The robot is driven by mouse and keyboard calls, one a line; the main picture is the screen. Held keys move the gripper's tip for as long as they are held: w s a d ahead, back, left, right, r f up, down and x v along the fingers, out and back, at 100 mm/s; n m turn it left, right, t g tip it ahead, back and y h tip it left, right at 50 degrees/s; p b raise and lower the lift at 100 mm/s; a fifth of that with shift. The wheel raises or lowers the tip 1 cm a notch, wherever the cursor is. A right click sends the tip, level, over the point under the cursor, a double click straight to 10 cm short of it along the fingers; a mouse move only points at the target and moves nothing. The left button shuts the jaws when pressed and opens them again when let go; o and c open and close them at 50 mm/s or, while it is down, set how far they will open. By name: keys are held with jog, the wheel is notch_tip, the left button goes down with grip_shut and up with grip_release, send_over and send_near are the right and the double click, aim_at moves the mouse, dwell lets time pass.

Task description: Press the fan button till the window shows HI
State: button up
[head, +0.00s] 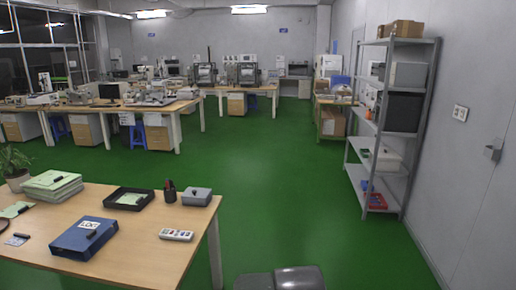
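A small white handset (176,234) with small, partly coloured buttons lies flat near the right end of the wooden desk (140,262). It is too small here to read a fan button or any text in a window. A grey box (197,196) with a darker front sits behind it near the desk's far right corner. A rounded dark grey part of my own body shows at the bottom edge, right of the desk. No gripper fingers are visible.
On the desk are a blue binder (85,238), a black tray (129,198), a pen cup (170,192), stacked green papers (52,186) and a plant (14,166). Green floor (275,190) is clear to the right, up to a metal shelf (408,95).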

grip_shut()
dwell(1.4)
